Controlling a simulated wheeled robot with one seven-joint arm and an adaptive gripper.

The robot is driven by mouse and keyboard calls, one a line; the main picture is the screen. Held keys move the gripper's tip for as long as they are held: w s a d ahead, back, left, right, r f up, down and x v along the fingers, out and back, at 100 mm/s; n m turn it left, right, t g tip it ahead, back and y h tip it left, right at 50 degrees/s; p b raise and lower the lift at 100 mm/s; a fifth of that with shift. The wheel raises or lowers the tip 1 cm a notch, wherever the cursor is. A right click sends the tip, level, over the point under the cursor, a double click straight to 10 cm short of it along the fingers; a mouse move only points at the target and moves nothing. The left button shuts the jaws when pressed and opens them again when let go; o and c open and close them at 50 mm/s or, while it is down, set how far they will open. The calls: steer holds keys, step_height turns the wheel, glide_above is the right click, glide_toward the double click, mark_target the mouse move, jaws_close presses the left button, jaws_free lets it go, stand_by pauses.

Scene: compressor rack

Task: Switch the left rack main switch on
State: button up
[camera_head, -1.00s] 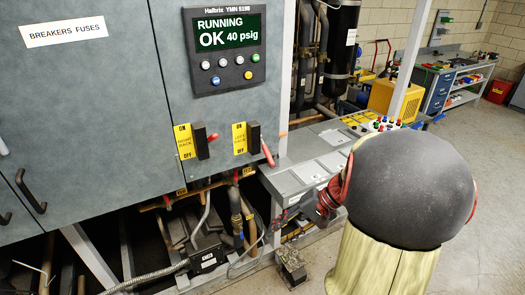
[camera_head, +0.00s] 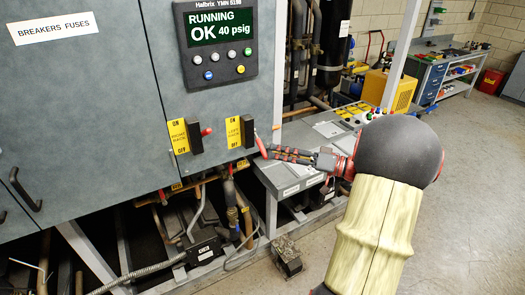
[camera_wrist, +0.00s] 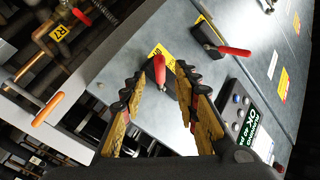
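The left rack main switch (camera_head: 247,130) is a black block with a red lever (camera_head: 261,146), beside a yellow ON/OFF label, on the grey cabinet front. Its lever points down and outward, toward the OFF end. My gripper (camera_head: 270,151) reaches in from the right, its fingertips close to this lever. In the wrist view, the red lever (camera_wrist: 159,69) stands between the tips of my open gripper (camera_wrist: 158,82). No grip on it shows; whether a finger touches it I cannot tell.
A second similar switch (camera_head: 194,136) with its own yellow label sits to the left. Above is a display panel (camera_head: 216,42) reading RUNNING OK 40 psig. A grey bench (camera_head: 300,172) stands below my gripper. Pipes fill the space under the cabinet.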

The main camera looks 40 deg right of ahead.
mark_target(262, 151)
steer(key=x, duration=0.6)
steer(key=shift+c, duration=1.3)
jaws_close()
steer(key=shift+f, duration=0.1)
